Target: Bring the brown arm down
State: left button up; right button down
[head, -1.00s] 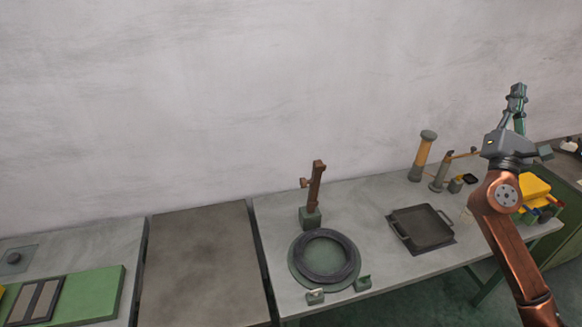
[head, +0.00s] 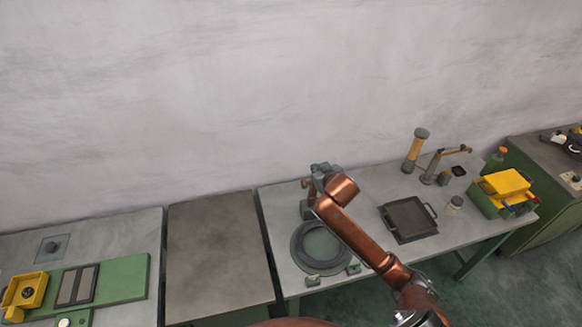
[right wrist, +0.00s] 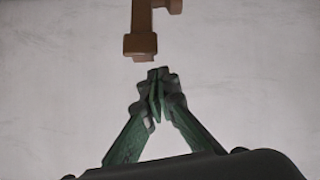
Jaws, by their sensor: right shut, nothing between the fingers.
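The brown arm (right wrist: 141,30) shows in the right wrist view at the top centre, just beyond my fingertips, with a small gap seen between. In the head view it is mostly hidden behind my right gripper (head: 322,170); only a brown knob (head: 307,184) shows at its left. Its green base block (head: 306,211) stands behind the dark ring (head: 301,254) on the bench. My right gripper is shut and empty, its green fingers meeting at the tips in the right wrist view (right wrist: 156,78). My left gripper is not in view.
A dark square tray (head: 408,218), an orange-and-grey post (head: 414,150), a tap-like fixture (head: 440,165) and a yellow-topped box (head: 502,184) stand right of the ring. A bare grey-brown table (head: 218,250) lies left. Two small green pieces sit before the ring.

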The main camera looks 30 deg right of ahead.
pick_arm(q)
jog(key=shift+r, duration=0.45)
pick_arm(e)
jog(key=a, duration=0.1)
jog(key=a+f, duration=0.1)
jog(key=a+m, duration=0.1)
jog(key=shift+w+f+y, duration=0.3)
jog(key=shift+w+f, duration=0.05)
jog(key=shift+f, duration=0.05)
jog(key=w+f+p, duration=0.1)
jog(key=w+f, duration=0.1)
jog(key=w+d+f+p, duration=0.1)
jog(key=w+f, duration=0.1)
jog(key=w+f+p, duration=0.2)
jog(key=f, duration=0.1)
jog(key=shift+d, duration=0.15)
jog(key=shift+s+f, duration=0.25)
jog(key=shift+s, duration=0.3)
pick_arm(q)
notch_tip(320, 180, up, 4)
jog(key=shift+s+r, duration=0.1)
pick_arm(e)
jog(key=shift+f, duration=0.15)
